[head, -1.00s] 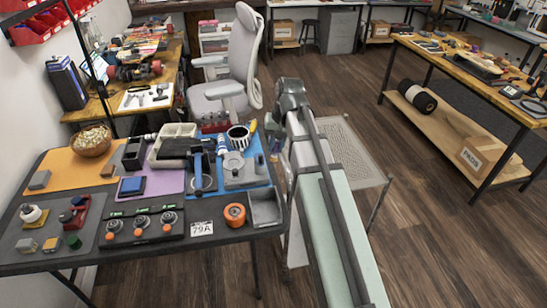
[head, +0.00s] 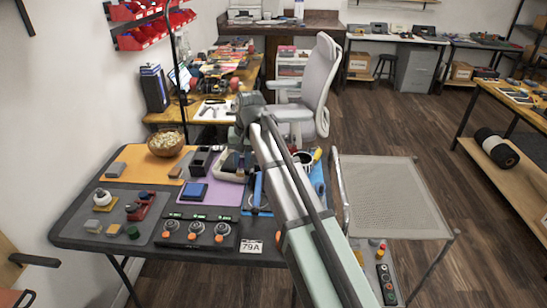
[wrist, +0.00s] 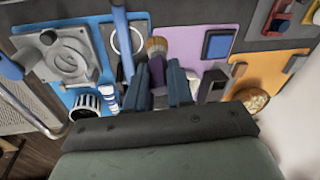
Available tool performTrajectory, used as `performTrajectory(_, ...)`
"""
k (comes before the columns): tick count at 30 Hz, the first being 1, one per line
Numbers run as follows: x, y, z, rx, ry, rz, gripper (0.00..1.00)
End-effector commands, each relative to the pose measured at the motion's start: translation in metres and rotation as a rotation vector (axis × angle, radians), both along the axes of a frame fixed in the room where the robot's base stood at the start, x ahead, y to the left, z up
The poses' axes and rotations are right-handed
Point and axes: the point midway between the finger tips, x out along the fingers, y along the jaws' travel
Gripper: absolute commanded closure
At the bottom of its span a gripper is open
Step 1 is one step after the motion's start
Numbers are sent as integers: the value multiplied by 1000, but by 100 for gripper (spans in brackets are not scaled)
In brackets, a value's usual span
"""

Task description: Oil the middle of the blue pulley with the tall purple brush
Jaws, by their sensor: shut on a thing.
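In the wrist view my gripper (wrist: 159,84) is shut on the tall purple brush (wrist: 158,73), whose purple part shows between the two dark fingers. Its tan bristle end (wrist: 157,46) sticks out past the fingertips over the bench. I cannot pick out the blue pulley with certainty. A blue upright bar (wrist: 121,38) with a pale ring beside it stands left of the brush, and a grey plate with a round recess (wrist: 67,62) lies further left on a blue mat. In the head view my arm hides the gripper and much of this area.
A striped cup (wrist: 86,104) stands near the gripper's left. A dark block with a blue top (wrist: 217,44) lies on the purple mat. A bowl (head: 166,143) sits on the orange mat (head: 131,158). A panel with several knobs (head: 194,231) lies at the bench's front.

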Motion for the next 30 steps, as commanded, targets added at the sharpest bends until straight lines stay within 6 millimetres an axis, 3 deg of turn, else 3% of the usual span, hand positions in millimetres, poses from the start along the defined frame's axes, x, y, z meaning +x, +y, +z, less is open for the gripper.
performTrajectory(1,1,23,-2,0,0,29,100)
performTrajectory(21,-9,287,-44,-1,1,372,100)
performTrajectory(27,-2,359,-56,-2,1,476,100)
performTrajectory(30,6,384,-59,-1,1,522,100)
